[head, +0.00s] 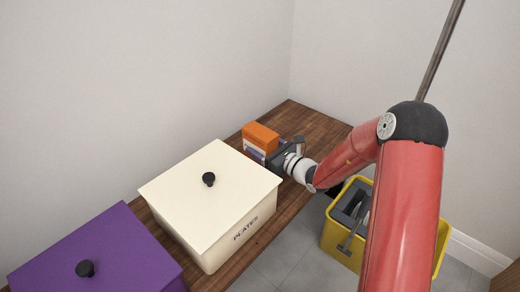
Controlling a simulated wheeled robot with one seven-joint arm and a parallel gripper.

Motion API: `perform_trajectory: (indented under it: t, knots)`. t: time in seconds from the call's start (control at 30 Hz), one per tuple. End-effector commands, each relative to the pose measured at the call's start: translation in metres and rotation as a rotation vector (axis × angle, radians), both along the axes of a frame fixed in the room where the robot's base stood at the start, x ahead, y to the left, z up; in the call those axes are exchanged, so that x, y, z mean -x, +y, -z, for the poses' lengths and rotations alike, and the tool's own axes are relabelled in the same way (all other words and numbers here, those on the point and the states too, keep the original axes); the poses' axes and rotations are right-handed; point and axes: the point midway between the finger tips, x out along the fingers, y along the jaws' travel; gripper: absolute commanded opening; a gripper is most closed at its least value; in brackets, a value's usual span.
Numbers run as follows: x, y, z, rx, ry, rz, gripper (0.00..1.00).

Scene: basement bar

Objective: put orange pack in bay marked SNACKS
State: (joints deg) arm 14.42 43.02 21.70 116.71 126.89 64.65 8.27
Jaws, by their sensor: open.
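The orange pack (261,135) stands on the wooden counter, behind the cream box and close to the back wall. It has an orange top and a paler lower face. My gripper (271,154) is at the pack's near right side, with its jaws open. The cream box's corner and my gripper hide the lower part of the pack, so I cannot tell whether the fingers touch it. No bay marked SNACKS shows in this view.
A cream lidded box (165,200) marked PLATES and a purple lidded box (125,250) stand on the wooden counter (318,126). A yellow mop bucket (336,240) is on the tiled floor at right. The counter's far right end is clear.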

Motion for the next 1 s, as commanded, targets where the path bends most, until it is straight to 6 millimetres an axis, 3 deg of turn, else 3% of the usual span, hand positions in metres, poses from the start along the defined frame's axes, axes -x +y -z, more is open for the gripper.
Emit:
perform_trajectory:
  t: [0.1,0.5,0.57,0.83,1.0]
  knots:
    - [0.000,0.000,0.000,0.000,0.000,0.000,0.73]
    - [0.000,0.000,0.000,0.000,-0.001,-0.001,0.21]
    - [0.000,0.000,-0.001,-0.001,-0.002,-0.001,0.17]
    - [0.000,0.000,-0.006,0.000,-0.004,-0.001,0.17]
    - [0.000,0.000,-0.024,-0.001,-0.007,-0.001,0.17]
